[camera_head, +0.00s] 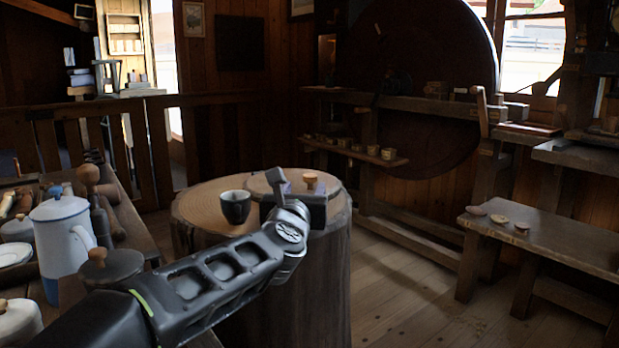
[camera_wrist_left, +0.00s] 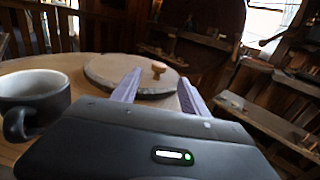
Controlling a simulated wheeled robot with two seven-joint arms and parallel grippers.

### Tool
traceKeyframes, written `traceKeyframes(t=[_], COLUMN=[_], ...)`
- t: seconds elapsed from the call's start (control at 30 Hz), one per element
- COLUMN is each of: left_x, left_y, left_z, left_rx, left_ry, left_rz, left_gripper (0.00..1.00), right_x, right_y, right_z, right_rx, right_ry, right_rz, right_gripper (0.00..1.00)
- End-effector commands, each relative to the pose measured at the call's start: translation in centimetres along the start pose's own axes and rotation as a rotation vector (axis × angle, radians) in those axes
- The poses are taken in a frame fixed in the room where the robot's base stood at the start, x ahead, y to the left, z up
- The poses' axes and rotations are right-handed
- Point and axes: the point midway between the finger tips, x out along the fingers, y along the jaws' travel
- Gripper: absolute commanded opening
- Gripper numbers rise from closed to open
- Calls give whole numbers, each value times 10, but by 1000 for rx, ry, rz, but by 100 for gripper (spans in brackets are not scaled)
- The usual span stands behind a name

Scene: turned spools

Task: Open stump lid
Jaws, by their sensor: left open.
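The stump (camera_head: 205,212) stands upright in the middle of the head view. A round lid (camera_head: 262,183) with a small wooden knob (camera_head: 310,180) lies flat on its top. In the left wrist view the lid (camera_wrist_left: 108,70) is ahead, and its knob (camera_wrist_left: 158,70) shows between the fingers in the picture, beyond the tips. My left gripper (camera_head: 297,188) is over the near part of the stump top and hides part of the lid. Its pale purple fingers (camera_wrist_left: 158,78) are spread apart and hold nothing. My right gripper is not in view.
A dark cup (camera_head: 235,207) stands on the stump, left of the lid; it is close on the left in the wrist view (camera_wrist_left: 32,100). A bench with a white-blue pot (camera_head: 62,235) and lidded jars is at left. A low bench (camera_head: 545,235) stands right, with open floor between.

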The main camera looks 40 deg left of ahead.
Motion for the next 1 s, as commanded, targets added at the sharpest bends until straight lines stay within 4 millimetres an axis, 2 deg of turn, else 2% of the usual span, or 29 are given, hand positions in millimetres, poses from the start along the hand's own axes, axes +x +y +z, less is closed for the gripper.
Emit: traceKeyframes(t=[0.17, 0.27, 0.63, 0.77, 1.0], left_x=[6, 16, 70, 78, 78], left_y=[0, 0, 0, 0, 0], left_z=[-1, -1, 0, 0, 0], left_rx=[1, 1, 1, 1, 1], left_ry=[1, 2, 2, 1, 0], left_rz=[0, 0, -1, -1, -1], left_gripper=[52, 52, 52, 52, 52], right_x=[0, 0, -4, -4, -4], right_y=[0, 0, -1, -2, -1], right_z=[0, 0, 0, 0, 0], right_rx=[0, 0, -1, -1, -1], right_ry=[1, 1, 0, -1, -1], right_rz=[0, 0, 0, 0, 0], right_gripper=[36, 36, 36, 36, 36])
